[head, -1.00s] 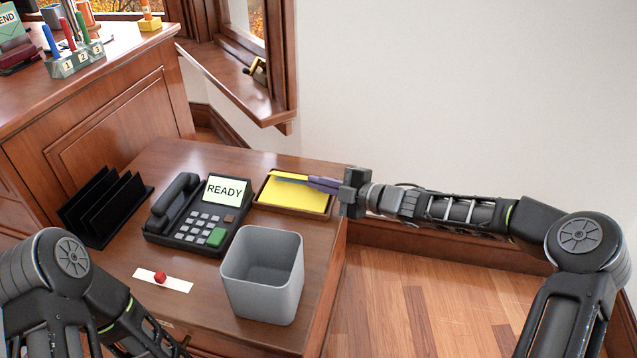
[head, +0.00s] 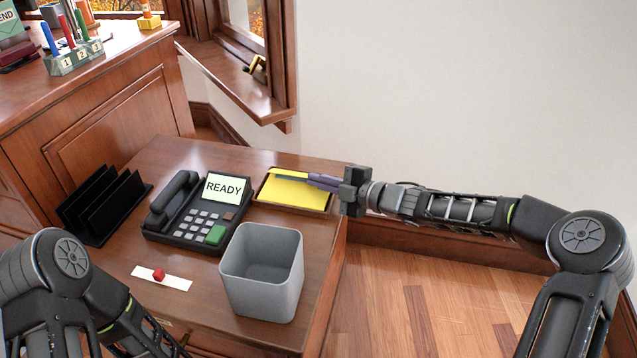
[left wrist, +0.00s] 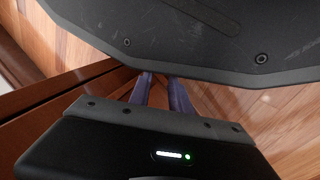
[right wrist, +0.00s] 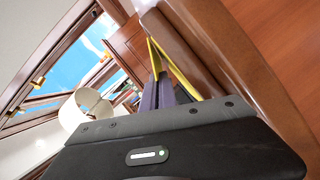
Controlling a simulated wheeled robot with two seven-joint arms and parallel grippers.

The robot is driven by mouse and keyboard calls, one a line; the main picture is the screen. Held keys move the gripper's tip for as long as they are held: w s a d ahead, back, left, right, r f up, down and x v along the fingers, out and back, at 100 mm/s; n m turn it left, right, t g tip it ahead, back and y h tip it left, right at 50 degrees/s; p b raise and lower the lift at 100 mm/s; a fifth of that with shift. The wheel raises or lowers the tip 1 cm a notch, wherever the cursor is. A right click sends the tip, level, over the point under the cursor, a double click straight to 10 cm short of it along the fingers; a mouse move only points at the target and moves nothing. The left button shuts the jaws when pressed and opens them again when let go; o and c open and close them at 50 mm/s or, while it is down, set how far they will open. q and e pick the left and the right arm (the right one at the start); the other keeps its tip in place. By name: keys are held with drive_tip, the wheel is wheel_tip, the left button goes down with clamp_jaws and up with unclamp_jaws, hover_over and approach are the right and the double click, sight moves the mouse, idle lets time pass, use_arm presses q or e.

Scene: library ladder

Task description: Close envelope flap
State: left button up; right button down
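A yellow envelope (head: 293,192) lies in a brown tray (head: 290,209) at the back right of the low wooden desk. A thin yellow strip, which looks like its raised flap (head: 290,174), shows at the far edge. My right gripper (head: 318,181) reaches in from the right, with its purple fingers at this strip. In the right wrist view its fingers (right wrist: 157,82) are close together, and the yellow strip stands edge-on beside their tips. I cannot tell whether they pinch it. My left gripper (left wrist: 160,82) has a gap between its purple fingers and appears empty, away from the envelope.
A phone (head: 200,212) with a READY screen stands left of the tray. A grey bin (head: 262,275) stands in front. A black file rack (head: 103,205) and a white strip with a red knob (head: 160,276) are at left. Floor is clear at right.

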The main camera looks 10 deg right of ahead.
drive_tip(key=shift+s+f+n+b, duration=0.1)
drive_tip(key=shift+f+n+b, duration=0.2)
drive_tip(key=shift+f+b, duration=0.55)
drive_tip(key=shift+r+b, duration=0.4)
drive_tip(key=shift+b, duration=0.05)
drive_tip(key=shift+a+r, duration=0.1)
drive_tip(key=shift+r, duration=0.05)
drive_tip(key=c, duration=2.1)
unclamp_jaws()
drive_tip(key=shift+o, duration=0.7)
